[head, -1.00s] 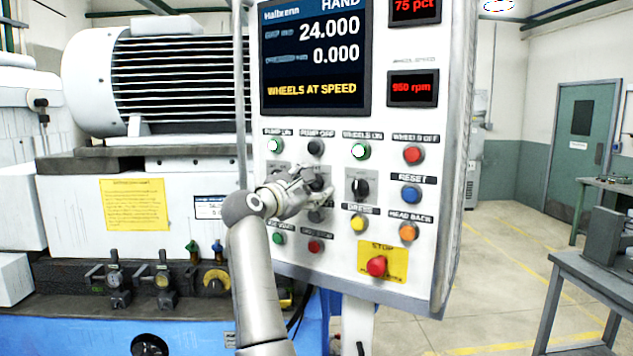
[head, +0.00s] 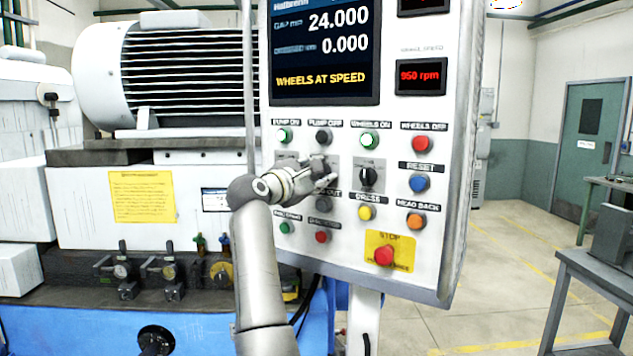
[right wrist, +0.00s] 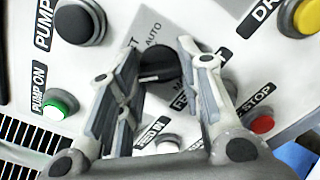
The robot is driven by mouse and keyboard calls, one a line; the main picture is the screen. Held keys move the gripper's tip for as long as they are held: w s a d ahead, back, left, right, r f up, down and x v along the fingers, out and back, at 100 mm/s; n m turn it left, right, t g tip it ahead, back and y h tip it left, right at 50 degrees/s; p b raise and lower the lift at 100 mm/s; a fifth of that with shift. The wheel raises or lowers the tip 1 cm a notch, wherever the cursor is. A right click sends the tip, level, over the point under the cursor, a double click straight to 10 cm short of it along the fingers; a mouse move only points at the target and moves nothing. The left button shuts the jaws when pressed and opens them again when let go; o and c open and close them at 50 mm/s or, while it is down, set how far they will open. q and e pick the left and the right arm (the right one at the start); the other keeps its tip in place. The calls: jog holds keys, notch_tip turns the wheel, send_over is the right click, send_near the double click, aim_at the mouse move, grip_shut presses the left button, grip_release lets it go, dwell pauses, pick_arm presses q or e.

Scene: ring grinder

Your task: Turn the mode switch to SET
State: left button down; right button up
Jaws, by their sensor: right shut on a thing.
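The control panel (head: 345,255) fills the middle of the head view. My right gripper (head: 326,172) is at a switch in the panel's middle row, and its fingers and hand hide most of that switch. In the right wrist view the mode switch, a black knob (right wrist: 156,68) with a pale pointer line, sits on a grey plate (right wrist: 160,25) with AUTO and a partly hidden label ending in T. My right gripper (right wrist: 162,58) has its fingers on both sides of the knob and is shut on it. I cannot tell which label the pointer faces. My left gripper is not in view.
Another black selector switch (head: 368,178) is just right of the gripper. A green-lit PUMP ON button (head: 284,136), a yellow DRESS button (head: 367,213) and a red STOP button (head: 384,255) are nearby. The screen (head: 325,50) reads WHEELS AT SPEED.

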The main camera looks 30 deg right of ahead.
jog(key=shift+r+m+b, duration=0.2)
jog(key=shift+m+b, duration=2.6)
jog(key=shift+m, duration=1.3)
jog(key=shift+r, duration=0.1)
jog(key=o, duration=1)
jog(key=shift+d+f, duration=0.2)
jog(key=shift+f, duration=0.05)
jog(key=shift+w+a, duration=0.1)
jog(key=shift+a, duration=0.05)
